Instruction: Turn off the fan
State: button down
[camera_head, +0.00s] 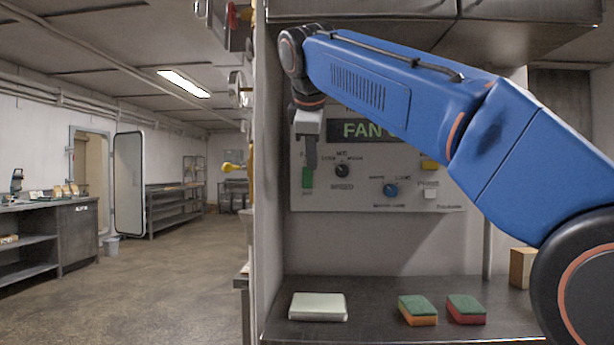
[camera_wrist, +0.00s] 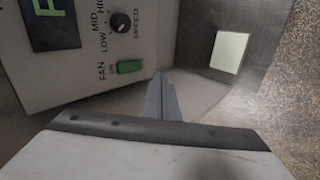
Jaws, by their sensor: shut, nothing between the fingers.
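The fan panel (camera_head: 360,202) is a pale plate on the wall with a dark display (camera_head: 360,130) reading "FAN" in green, partly hidden by my arm. A green switch (camera_head: 307,178) sits at its lower left; in the wrist view the green switch (camera_wrist: 130,67) lies beside the label "FAN". My gripper (camera_head: 310,168) is shut and empty, fingers pointing down, just in front of the switch and covering its upper part. In the wrist view the fingertips (camera_wrist: 160,76) appear close beside the switch; I cannot tell whether they touch.
A black speed knob (camera_head: 342,171), a blue knob (camera_head: 390,190), a yellow button (camera_head: 429,165) and a white button (camera_head: 430,193) share the panel. Below, the counter (camera_head: 370,325) holds a pale block (camera_head: 318,307) and two sponges (camera_head: 418,310). Open floor lies left.

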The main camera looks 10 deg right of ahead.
jog(key=r, duration=0.1)
jog(key=w+a+r, duration=0.1)
jog(key=r+n, duration=0.1)
jog(key=shift+w+a+r, duration=0.1)
jog(key=shift+w+a, duration=0.05)
jog(key=shift+a, duration=0.2)
send_near(308, 185)
notch_tip(308, 185, down, 3)
jog(key=w, duration=0.1)
jog(key=w+f, duration=0.1)
jog(key=shift+w+d, duration=0.25)
jog(key=shift+d, duration=0.1)
jog(key=shift+w+d+f, duration=0.1)
jog(key=shift+w+d, duration=0.1)
jog(key=shift+w, duration=0.4)
